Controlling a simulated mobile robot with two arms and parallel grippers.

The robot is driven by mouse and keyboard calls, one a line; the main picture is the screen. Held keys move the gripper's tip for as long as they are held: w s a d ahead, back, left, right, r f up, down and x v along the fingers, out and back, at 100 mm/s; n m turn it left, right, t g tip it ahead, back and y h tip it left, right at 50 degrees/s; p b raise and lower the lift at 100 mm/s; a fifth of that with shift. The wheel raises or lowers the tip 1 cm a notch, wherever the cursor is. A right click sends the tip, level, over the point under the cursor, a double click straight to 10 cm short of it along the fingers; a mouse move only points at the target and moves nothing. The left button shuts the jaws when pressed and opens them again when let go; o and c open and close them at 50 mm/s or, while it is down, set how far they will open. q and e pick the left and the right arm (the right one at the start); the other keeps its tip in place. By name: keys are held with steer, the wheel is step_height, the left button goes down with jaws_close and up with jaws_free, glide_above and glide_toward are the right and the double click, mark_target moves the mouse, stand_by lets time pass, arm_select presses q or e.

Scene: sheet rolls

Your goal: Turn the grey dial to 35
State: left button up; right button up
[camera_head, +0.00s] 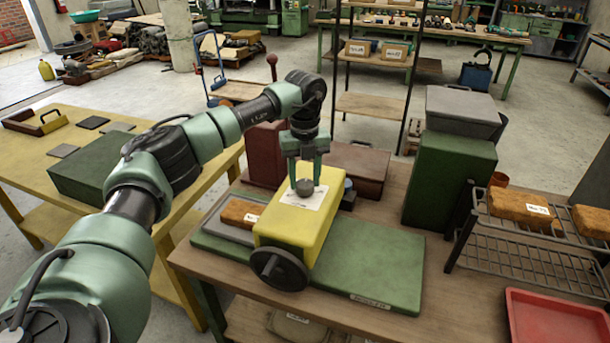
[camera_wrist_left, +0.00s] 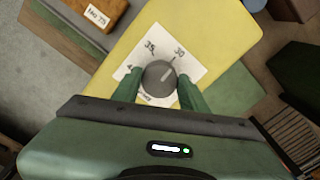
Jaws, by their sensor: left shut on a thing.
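The grey dial (camera_head: 305,188) is a round knob on a white scale card (camera_head: 312,198) on top of a yellow block-shaped machine (camera_head: 318,228). My left gripper (camera_head: 304,176) reaches down from above and is shut on the dial. In the left wrist view the dial (camera_wrist_left: 158,77) sits between the two green fingers (camera_wrist_left: 159,84). The card there shows 35 at upper left and 30 at upper right. The dial's light pointer line appears to aim toward the 30. Other marks on the card are partly hidden by the fingers. My right gripper is not in view.
The machine has a black handwheel (camera_head: 279,269) in front and stands on a green base plate (camera_head: 375,278). A labelled orange-brown block (camera_head: 240,212) lies to its left. A green cabinet (camera_head: 450,180), a wire rack (camera_head: 510,255) and a red tray (camera_head: 555,320) are to the right.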

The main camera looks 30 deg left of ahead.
arm_select(q)
steer(key=n, duration=0.3)
steer(key=n+p, duration=0.1)
steer(key=n, duration=0.1)
steer(key=shift+a+r+n, duration=0.1)
steer(key=shift+r+n, duration=0.1)
steer(key=shift+n, duration=0.2)
steer(key=n+p, duration=0.1)
steer(key=n, duration=0.3)
steer(key=shift+n, duration=0.4)
steer(key=o, duration=1.3)
steer(key=shift+c, duration=0.2)
steer(key=shift+o, duration=0.7)
steer(key=shift+s+f, duration=0.1)
steer(key=shift+f, duration=0.05)
